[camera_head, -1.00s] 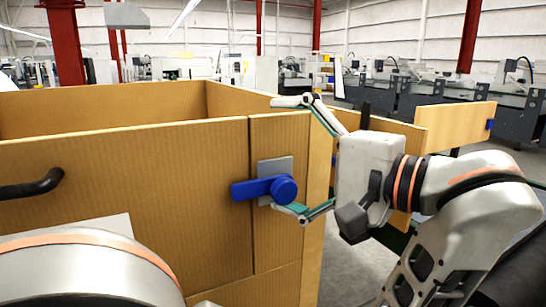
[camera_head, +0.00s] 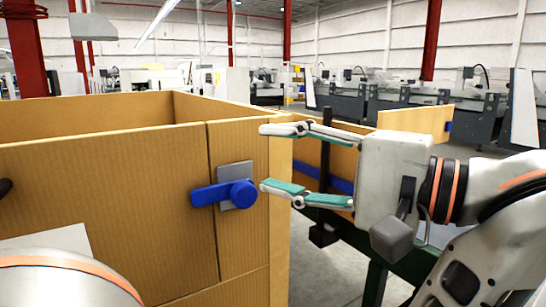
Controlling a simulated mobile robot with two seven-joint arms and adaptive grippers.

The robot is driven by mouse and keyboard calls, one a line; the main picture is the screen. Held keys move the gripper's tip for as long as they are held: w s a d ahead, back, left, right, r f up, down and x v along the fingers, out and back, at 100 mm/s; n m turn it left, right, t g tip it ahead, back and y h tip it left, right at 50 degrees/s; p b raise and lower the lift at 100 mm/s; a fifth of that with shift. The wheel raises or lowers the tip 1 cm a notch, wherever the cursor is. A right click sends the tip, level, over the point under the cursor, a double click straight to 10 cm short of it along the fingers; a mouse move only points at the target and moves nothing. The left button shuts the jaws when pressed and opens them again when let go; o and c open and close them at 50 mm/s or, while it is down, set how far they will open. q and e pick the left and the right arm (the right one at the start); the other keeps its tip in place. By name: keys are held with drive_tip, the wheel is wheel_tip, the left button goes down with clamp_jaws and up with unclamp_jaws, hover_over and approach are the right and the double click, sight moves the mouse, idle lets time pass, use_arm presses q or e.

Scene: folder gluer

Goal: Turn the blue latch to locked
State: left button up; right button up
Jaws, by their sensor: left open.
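The blue latch (camera_head: 222,193) is on the brown cardboard-coloured panel (camera_head: 110,190). Its arm lies nearly level, pointing left from a round knob over a grey plate (camera_head: 235,172). The upper finger is above knob height. The lower fingertip is close to the knob's right side; I cannot tell whether it touches.
The panel's right edge (camera_head: 280,225) stands just below my fingers. A blue strip (camera_head: 340,185) and a dark green beam (camera_head: 360,240) lie behind the gripper. A wooden board (camera_head: 415,122) sticks out at right. Grey machines (camera_head: 400,100) stand farther back.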

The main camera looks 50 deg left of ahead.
use_arm(q)
drive_tip(key=shift+w+d+f, duration=0.1)
drive_tip(key=shift+w+d, duration=0.1)
drive_tip(key=shift+d, duration=0.25)
idle(0.4)
